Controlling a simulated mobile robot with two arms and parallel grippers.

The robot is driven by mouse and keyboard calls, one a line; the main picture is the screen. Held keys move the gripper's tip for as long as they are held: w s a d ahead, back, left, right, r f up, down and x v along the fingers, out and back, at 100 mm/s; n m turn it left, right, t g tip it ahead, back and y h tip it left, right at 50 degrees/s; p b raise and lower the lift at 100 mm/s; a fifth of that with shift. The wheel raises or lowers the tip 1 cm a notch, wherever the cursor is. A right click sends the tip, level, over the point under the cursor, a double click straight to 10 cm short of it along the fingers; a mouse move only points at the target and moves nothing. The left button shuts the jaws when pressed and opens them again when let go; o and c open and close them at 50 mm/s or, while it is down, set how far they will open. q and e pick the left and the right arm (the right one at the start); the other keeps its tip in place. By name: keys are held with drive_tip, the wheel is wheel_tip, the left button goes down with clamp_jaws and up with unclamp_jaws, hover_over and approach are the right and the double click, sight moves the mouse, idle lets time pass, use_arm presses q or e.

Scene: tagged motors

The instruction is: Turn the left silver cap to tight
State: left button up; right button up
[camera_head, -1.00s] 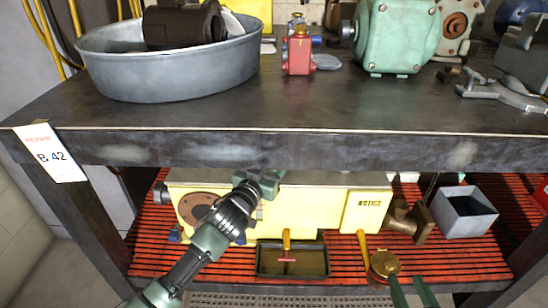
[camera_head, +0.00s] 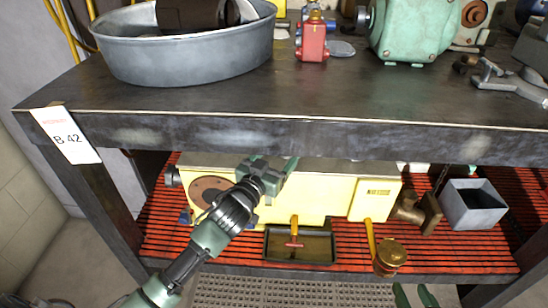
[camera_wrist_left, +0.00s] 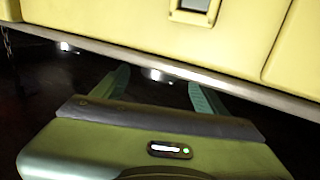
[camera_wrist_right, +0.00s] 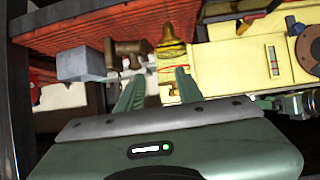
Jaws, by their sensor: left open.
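The yellow gearbox-like unit (camera_head: 330,195) lies on the red slatted shelf under the bench. My left gripper (camera_head: 275,168) is at its upper edge in the head view, with its fingers largely hidden. The left wrist view shows this gripper (camera_wrist_left: 158,80) open below the yellow body (camera_wrist_left: 110,22). One small bright silver cap-like piece (camera_wrist_left: 155,75) shows between its fingertips, and another (camera_wrist_left: 65,47) lies to the left. Contact cannot be told. My right gripper (camera_head: 414,292) is low in the head view; the right wrist view shows it (camera_wrist_right: 158,85) open and empty.
A brass-topped piece (camera_head: 391,254) stands at the shelf's front. A black tray (camera_head: 300,258) and a grey box (camera_head: 474,203) are also on the shelf. The bench edge (camera_head: 300,137) hangs over the shelf. A metal tub (camera_head: 190,60) stands above.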

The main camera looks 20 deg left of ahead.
use_arm(q)
drive_tip(key=shift+s+a+p, duration=0.15)
drive_tip(key=shift+s, duration=0.95)
drive_tip(key=shift+s+a+p, duration=0.1)
drive_tip(key=shift+s+p, duration=0.05)
drive_tip(key=shift+s, duration=0.9)
use_arm(e)
drive_tip(key=shift+s+d+f+g+h, duration=0.15)
drive_tip(key=shift+s+d+f+g, duration=0.15)
drive_tip(key=shift+s+f+g, duration=0.4)
drive_tip(key=shift+s+d+f+g+h, duration=0.15)
drive_tip(key=shift+s+d+f+g, duration=0.25)
drive_tip(key=shift+s+f, duration=0.45)
drive_tip(key=shift+a, duration=0.1)
